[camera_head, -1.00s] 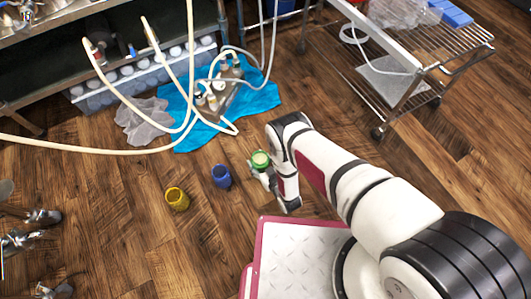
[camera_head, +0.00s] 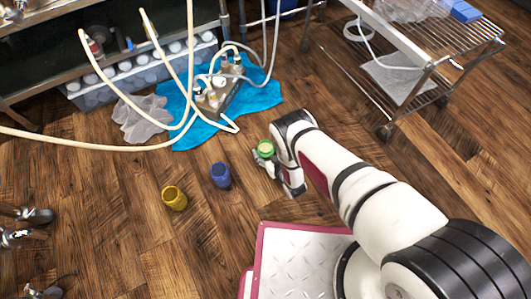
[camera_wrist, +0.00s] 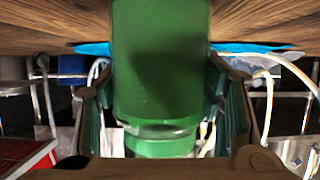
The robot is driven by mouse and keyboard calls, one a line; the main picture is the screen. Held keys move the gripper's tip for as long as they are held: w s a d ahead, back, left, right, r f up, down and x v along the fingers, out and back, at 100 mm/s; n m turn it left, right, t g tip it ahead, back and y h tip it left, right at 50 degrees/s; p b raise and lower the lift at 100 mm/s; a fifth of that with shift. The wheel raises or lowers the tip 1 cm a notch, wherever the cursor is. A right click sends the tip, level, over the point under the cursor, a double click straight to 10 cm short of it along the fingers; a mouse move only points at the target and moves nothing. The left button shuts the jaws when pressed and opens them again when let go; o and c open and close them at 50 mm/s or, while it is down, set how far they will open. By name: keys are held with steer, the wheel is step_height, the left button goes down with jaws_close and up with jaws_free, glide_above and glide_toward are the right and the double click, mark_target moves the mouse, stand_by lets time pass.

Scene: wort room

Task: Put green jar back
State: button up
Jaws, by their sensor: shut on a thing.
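The green jar (camera_head: 265,149) is at my gripper (camera_head: 268,164), to the right of the blue jar in the head view. In the wrist view the green jar (camera_wrist: 160,65) fills the middle, between the two fingers of my gripper (camera_wrist: 165,110). My gripper is shut on it. The blue jar (camera_head: 221,176) and the yellow jar (camera_head: 174,198) stand on the wooden floor to the left. The head view does not show clearly how high the green jar is above the floor.
A blue cloth (camera_head: 258,98) with bottles and hoses lies behind the jars, beside crumpled clear plastic (camera_head: 145,120). A wire-shelf cart (camera_head: 400,75) stands at the back right. Metal fittings (camera_head: 35,215) are at the left edge. The floor around the jars is clear.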

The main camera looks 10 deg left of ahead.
steer(key=o, duration=1.4)
steer(key=shift+f, duration=0.1)
steer(key=shift+o, duration=0.2)
steer(key=shift+s+d+r, duration=0.1)
steer(key=shift+s+r, duration=0.05)
steer(key=shift+r, duration=0.1)
steer(key=p+v, duration=0.4)
steer(key=v, duration=0.7)
steer(key=shift+s+p, duration=0.25)
steer(key=shift+p, duration=0.1)
steer(key=shift+d+r, duration=0.1)
steer(key=shift+d, duration=0.05)
